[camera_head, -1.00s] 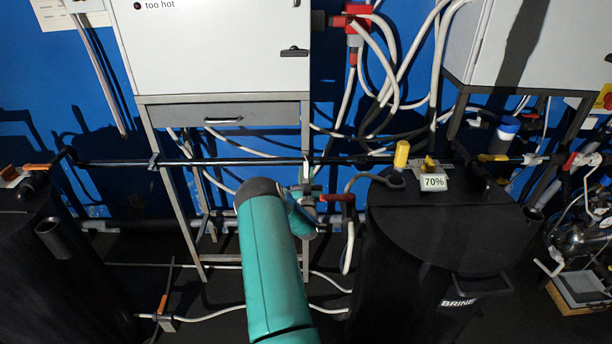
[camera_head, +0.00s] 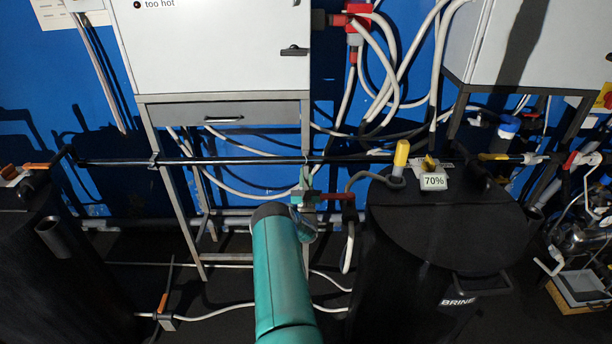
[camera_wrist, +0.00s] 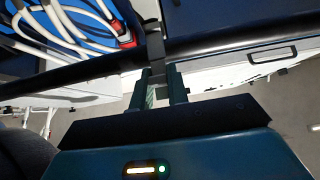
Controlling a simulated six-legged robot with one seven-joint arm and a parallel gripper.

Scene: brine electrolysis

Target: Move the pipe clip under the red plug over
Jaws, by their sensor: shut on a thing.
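A black pipe (camera_head: 235,160) runs level across the head view, in front of the blue wall. A small grey pipe clip (camera_wrist: 155,48) sits on this pipe in the wrist view. My gripper (camera_wrist: 163,82) is shut on the clip's lower part, just below the pipe. In the head view my gripper (camera_head: 306,178) is small, beyond the end of my green arm, and the clip there is hard to make out. The red plug (camera_head: 357,20) hangs at the white cabinet's right side, above the pipe and right of my gripper. Red fittings also show in the wrist view.
Another clip (camera_head: 153,159) is on the pipe at the left. A red-handled valve (camera_head: 335,197) is close to the right of my gripper. A black brine tank (camera_head: 440,255) stands at the right. White hoses (camera_head: 395,75) hang behind the pipe.

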